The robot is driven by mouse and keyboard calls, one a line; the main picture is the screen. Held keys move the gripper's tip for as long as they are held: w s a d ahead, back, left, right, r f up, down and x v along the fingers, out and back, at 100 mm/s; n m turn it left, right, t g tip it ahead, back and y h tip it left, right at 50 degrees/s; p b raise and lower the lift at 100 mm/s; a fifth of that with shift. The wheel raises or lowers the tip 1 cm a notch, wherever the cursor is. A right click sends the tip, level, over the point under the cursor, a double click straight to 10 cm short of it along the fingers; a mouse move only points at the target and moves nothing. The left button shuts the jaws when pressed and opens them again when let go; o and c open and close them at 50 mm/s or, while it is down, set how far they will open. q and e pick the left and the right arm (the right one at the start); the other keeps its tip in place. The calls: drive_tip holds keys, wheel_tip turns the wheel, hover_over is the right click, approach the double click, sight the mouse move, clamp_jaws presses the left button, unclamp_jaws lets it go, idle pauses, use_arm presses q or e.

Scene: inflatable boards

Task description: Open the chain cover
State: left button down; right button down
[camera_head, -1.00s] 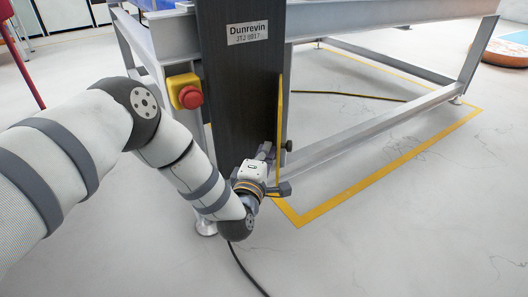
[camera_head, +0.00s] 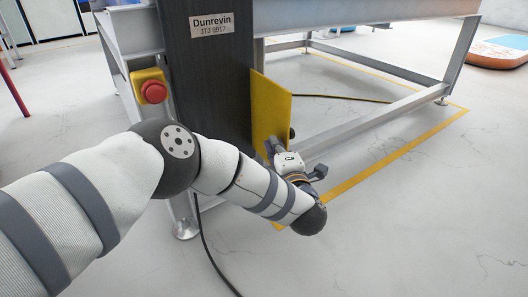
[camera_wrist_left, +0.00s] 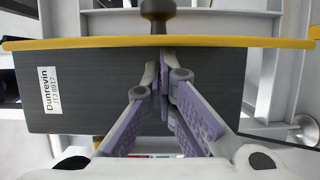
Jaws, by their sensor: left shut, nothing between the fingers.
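The chain cover is a yellow panel (camera_head: 272,112) beside the dark machine column labelled Dunrevin (camera_head: 210,80). It stands out to the right of the column, with its broad face showing in the head view. A dark knob (camera_wrist_left: 158,14) sits on its far side. In the left wrist view the cover (camera_wrist_left: 90,43) shows edge-on as a long yellow strip. My left gripper (camera_head: 271,146) is at the cover's lower part, on the side away from the knob. Its fingers (camera_wrist_left: 161,66) are shut and empty, tips close to the cover; I cannot tell whether they touch. My right gripper is out of view.
A red emergency stop button (camera_head: 153,92) on a yellow box is left of the column. The grey frame's lower beam (camera_head: 370,127) runs behind the cover. A black cable (camera_head: 207,255) lies on the floor.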

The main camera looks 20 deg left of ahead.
sight(287, 142)
use_arm(q)
drive_tip(key=shift+w+d+b, duration=0.75)
drive_tip(key=shift+w+d, duration=0.4)
